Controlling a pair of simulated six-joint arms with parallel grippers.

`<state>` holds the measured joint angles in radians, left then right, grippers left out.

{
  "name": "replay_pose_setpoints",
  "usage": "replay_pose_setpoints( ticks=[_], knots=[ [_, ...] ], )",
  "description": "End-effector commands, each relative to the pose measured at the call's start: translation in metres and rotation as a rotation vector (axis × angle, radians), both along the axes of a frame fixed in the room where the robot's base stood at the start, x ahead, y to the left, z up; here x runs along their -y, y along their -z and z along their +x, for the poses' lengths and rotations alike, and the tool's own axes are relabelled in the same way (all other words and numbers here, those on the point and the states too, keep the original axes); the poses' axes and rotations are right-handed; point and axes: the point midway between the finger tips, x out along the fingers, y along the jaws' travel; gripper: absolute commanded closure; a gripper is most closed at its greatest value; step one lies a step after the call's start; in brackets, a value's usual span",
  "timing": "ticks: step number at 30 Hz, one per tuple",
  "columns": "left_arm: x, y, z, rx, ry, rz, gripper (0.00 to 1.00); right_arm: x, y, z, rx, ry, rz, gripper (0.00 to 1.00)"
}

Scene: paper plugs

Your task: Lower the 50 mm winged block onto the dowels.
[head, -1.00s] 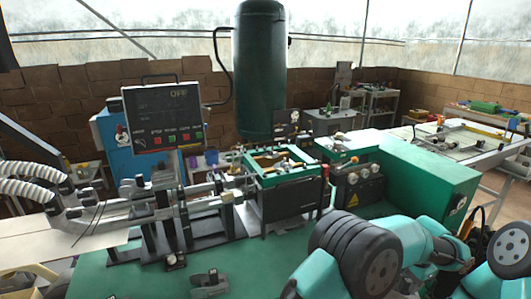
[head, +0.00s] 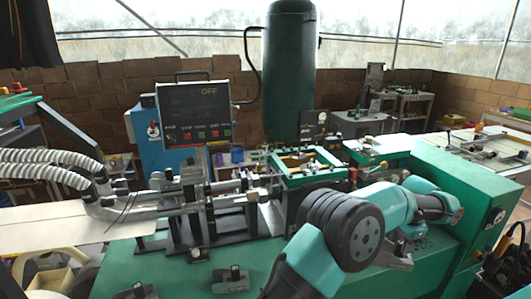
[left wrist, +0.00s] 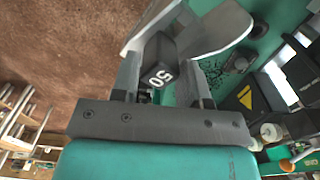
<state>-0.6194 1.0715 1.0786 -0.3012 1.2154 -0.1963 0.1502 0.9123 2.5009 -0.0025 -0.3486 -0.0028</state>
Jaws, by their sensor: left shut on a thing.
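The winged block shows in the left wrist view as a dark block (left wrist: 158,60) marked "50", with pale grey curved wings (left wrist: 222,32) spreading beyond it. My left gripper (left wrist: 160,82) is shut on it, one finger at each side. In the head view my left arm reaches over the green machine top at the right, and a grey part (head: 395,257) shows below its wrist, too small to tell block from fingers. The block is held above a green surface in the left wrist view. I cannot make out the dowels. My right gripper is not in view.
A clamp machine with metal rods (head: 225,195) and a green frame (head: 306,168) stand left of and behind my arm. A display panel (head: 197,114) reads OFF. Dark grey pieces (head: 230,280) lie on the green front surface, which is otherwise mostly clear.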

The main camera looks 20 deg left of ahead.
Motion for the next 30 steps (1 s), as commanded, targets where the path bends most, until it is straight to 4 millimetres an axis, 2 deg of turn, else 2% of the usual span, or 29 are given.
replay_pose_setpoints(
  ticks=[1,6,15,23,30],
  knots=[
    [-0.02,-0.013,0.012,0.004,-0.012,-0.003,0.89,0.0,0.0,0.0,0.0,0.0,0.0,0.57],
    [-0.085,-0.049,0.04,0.004,-0.028,-0.003,0.89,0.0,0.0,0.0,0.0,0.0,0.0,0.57],
    [-0.206,-0.11,0.072,0.004,-0.059,-0.002,0.89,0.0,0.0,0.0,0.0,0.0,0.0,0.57],
    [-0.317,-0.161,0.079,0.005,-0.085,-0.001,0.89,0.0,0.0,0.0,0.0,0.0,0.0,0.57],
    [-0.42,-0.194,0.068,0.002,-0.138,0.0,0.89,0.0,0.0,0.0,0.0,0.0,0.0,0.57]
  ],
)
